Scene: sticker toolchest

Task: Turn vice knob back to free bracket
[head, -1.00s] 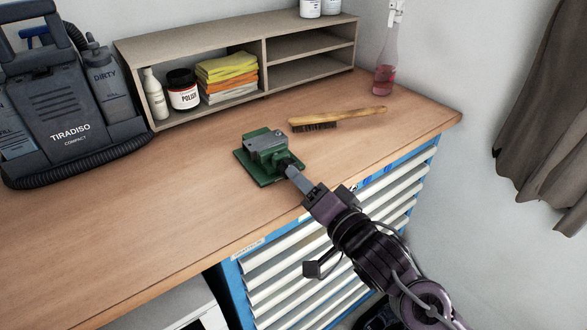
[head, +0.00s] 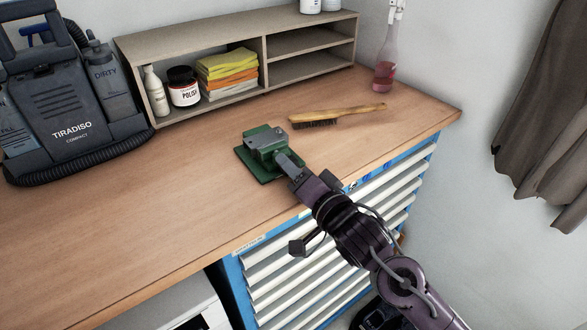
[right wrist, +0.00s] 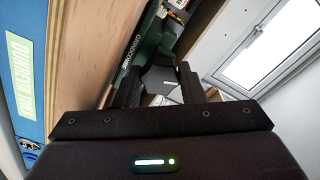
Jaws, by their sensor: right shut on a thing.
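The green vice (head: 257,168) stands on the workbench near its front edge. A grey metal piece (head: 266,139), which looks like the bracket, sits at the top of the vice; I cannot tell how tightly it is held. My right gripper (head: 287,161) reaches the front of the vice and is shut on the knob, which its fingers hide in the head view. In the right wrist view the dark knob (right wrist: 160,80) sits between the two fingers, with the green vice body (right wrist: 150,45) behind it. My left gripper is not in view.
A brush (head: 340,115) lies behind the vice on the bench. A wooden shelf (head: 190,45) with bottles and cloths, a spray bottle (head: 384,65) and a dark cleaning machine (head: 65,95) stand at the back. The bench is clear left of the vice. Drawers (head: 300,275) are below.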

